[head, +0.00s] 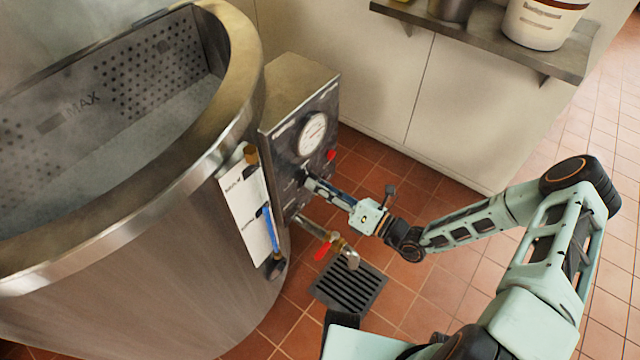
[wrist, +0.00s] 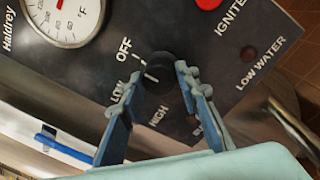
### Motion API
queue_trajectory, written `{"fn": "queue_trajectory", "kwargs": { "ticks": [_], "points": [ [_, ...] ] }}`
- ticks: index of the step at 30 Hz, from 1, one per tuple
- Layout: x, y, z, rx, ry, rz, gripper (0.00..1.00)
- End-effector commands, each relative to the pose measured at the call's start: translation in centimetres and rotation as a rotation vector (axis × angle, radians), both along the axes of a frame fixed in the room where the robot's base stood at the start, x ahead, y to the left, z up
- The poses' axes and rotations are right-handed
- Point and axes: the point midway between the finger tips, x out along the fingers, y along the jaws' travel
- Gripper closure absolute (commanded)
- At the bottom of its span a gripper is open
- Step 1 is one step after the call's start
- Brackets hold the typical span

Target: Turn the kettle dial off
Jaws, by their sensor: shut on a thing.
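The kettle dial is a black round knob (wrist: 160,64) on the dark control panel (wrist: 215,60), with OFF, LOW and HIGH printed around it. A white mark on the knob faces the left side, around OFF and LOW; I cannot tell its exact setting. My gripper (wrist: 161,76) has its two blue fingers closed on either side of the knob. In the head view my gripper (head: 307,181) reaches the front of the control box (head: 290,90), below the gauge, and mostly hides the knob. The kettle (head: 120,290) is a large steel vessel to the left.
A round gauge (head: 313,134) and a red IGNITE button (head: 331,155) sit above the dial. A red-handled valve (head: 324,250) sticks out below, over a floor drain (head: 348,288). A sight tube with a white card (head: 246,215) is left. A shelf (head: 490,40) hangs behind.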

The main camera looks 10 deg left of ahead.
Motion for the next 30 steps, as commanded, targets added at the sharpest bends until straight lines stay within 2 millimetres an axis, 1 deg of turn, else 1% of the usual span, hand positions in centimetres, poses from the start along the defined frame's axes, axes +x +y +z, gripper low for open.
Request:
{"fn": "queue_trajectory", "kwargs": {
  "ticks": [14, 15, 19, 20, 27, 30],
  "points": [
    [-0.01, -0.03, -0.07, 0.005, 0.016, -0.001, 0.94],
    [-0.01, -0.03, -0.07, 0.005, 0.016, -0.001, 0.69],
    [-0.02, -0.02, -0.07, 0.005, 0.016, 0.000, 0.55],
    [-0.01, -0.03, -0.06, 0.006, 0.016, -0.001, 0.52],
    [-0.02, -0.02, -0.04, 0.006, 0.015, -0.001, 0.52],
    [-0.13, -0.45, -0.06, 0.005, 0.014, -0.001, 0.52]
  ]
}}
